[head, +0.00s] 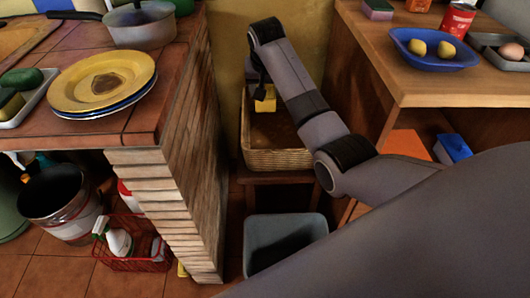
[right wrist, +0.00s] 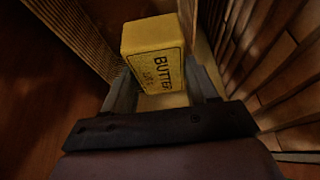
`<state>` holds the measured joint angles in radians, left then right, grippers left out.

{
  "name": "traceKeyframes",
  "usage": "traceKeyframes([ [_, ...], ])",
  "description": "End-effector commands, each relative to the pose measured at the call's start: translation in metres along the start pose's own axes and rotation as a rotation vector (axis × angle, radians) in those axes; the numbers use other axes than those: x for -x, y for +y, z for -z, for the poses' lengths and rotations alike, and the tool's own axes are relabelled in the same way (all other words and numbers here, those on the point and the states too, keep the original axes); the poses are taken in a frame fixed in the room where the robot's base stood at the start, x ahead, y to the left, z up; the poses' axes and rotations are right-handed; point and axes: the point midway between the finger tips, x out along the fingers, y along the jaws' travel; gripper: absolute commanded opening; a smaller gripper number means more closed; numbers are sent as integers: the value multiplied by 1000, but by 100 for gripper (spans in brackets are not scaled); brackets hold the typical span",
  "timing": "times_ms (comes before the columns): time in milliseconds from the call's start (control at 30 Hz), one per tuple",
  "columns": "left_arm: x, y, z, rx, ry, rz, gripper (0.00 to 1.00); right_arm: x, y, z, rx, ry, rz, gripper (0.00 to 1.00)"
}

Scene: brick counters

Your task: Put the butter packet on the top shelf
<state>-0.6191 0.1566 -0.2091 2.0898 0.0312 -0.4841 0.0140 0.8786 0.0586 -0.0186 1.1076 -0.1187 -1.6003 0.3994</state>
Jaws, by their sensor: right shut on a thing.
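The yellow butter packet (right wrist: 153,38) is between the two fingers of my right gripper (right wrist: 165,85) in the right wrist view, with its lettering showing. The gripper is shut on it. In the head view the packet (head: 265,103) shows as a small yellow block under my right gripper (head: 258,88), over the wicker basket (head: 282,159); I cannot tell whether it is clear of the basket. The wooden unit (head: 440,88) at right has an open shelf space below its top, partly hidden by my right arm. My left gripper is out of view.
The brick counter (head: 172,160) stands close left of the basket. A grey bin (head: 285,232) is on the floor in front. A blue bowl (head: 433,56) and other items sit on the unit's top. A blue item (head: 453,148) lies in the space below it.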

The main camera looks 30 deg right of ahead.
Motion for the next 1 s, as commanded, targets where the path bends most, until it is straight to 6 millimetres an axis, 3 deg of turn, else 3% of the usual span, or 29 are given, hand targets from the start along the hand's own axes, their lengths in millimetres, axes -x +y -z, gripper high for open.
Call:
traceKeyframes([
  [167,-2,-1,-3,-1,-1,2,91,-9,0,-4,0,-1,0,14],
  [400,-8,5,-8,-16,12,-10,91,-65,0,-30,0,-3,-1,14],
  [700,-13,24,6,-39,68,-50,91,-130,0,-59,-1,0,0,14],
  [1000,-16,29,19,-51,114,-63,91,-159,0,-72,1,-1,0,14],
])
